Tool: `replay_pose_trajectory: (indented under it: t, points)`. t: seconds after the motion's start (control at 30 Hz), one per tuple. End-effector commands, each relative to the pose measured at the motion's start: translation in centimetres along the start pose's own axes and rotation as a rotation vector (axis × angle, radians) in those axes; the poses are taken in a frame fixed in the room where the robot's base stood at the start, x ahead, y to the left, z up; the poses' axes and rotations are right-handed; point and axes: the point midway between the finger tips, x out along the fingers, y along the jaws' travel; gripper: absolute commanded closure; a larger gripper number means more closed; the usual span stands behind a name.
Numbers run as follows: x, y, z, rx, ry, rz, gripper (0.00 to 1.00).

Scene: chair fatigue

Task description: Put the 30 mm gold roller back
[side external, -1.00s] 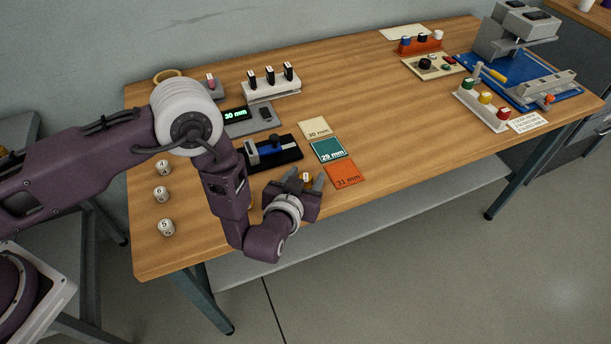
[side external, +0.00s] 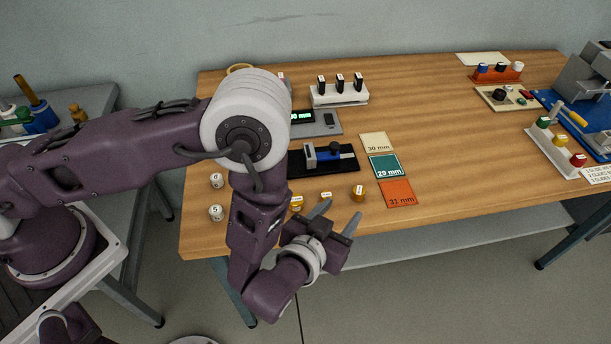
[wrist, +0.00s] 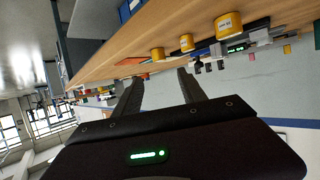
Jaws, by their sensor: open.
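Three gold rollers stand upright near the table's front edge in the side external view: a right one (side external: 358,193), a middle one (side external: 326,196) and a left one (side external: 297,202) partly behind my arm. The right one stands just left of the orange 31 mm card (side external: 397,194). I cannot tell which is the 30 mm roller. The same three show in the wrist view (wrist: 158,53) (wrist: 187,42) (wrist: 228,25). My gripper (side external: 338,215) is open and empty at the table's front edge, apart from the rollers. The cream 30 mm card (side external: 376,142) and teal 29 mm card (side external: 384,166) lie bare.
A black measuring fixture with a blue part (side external: 322,156) lies behind the rollers. A grey display unit (side external: 318,122) and a white stand with black pieces (side external: 340,95) are farther back. White numbered cylinders (side external: 217,213) stand left. The table's middle right is clear.

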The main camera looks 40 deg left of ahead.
Motion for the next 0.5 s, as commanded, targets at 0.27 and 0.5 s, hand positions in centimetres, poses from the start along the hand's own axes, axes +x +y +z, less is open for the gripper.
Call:
replay_pose_trajectory:
  t: [0.27,0.5]
  points:
    - [0.3,0.3,-1.2,-0.031,-0.024,0.008,0.52]
    - [-0.7,0.5,-14.7,-0.237,-0.282,0.175,0.52]
